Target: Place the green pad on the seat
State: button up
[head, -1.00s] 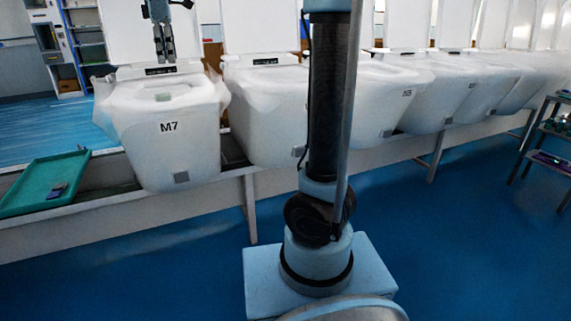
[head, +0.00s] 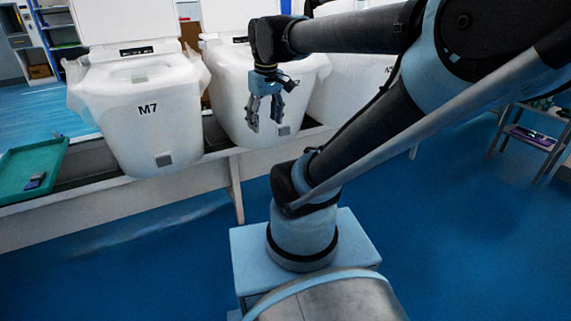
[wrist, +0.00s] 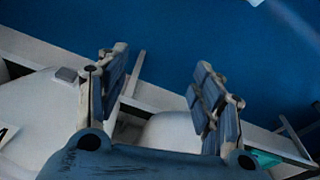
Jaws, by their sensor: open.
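My gripper (head: 265,116) is open and empty, to the right of that toilet, in front of the neighbouring white toilet (head: 235,85). Its fingers point down. In the wrist view my gripper (wrist: 162,88) shows two spread fingers with nothing between them. The pad cannot be made out in the wrist view.
More toilets stand to the right. A shelf rack (head: 530,135) stands far right. Blue floor (head: 130,255) is open in front.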

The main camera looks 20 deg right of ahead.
jog(key=s+d+f+m, duration=0.2)
jog(key=s+f, duration=0.2)
jog(key=f, duration=0.2)
jog(key=s+d+f+m, duration=0.2)
jog(key=s+f, duration=0.2)
jog(key=f, duration=0.2)
jog(key=shift+d+f+m, duration=0.15)
jog(key=shift+d+m, duration=0.15)
jog(key=shift+m, duration=0.1)
jog(key=shift+w, duration=0.1)
jog(key=shift+w+f, duration=0.2)
jog(key=shift+w, duration=0.25)
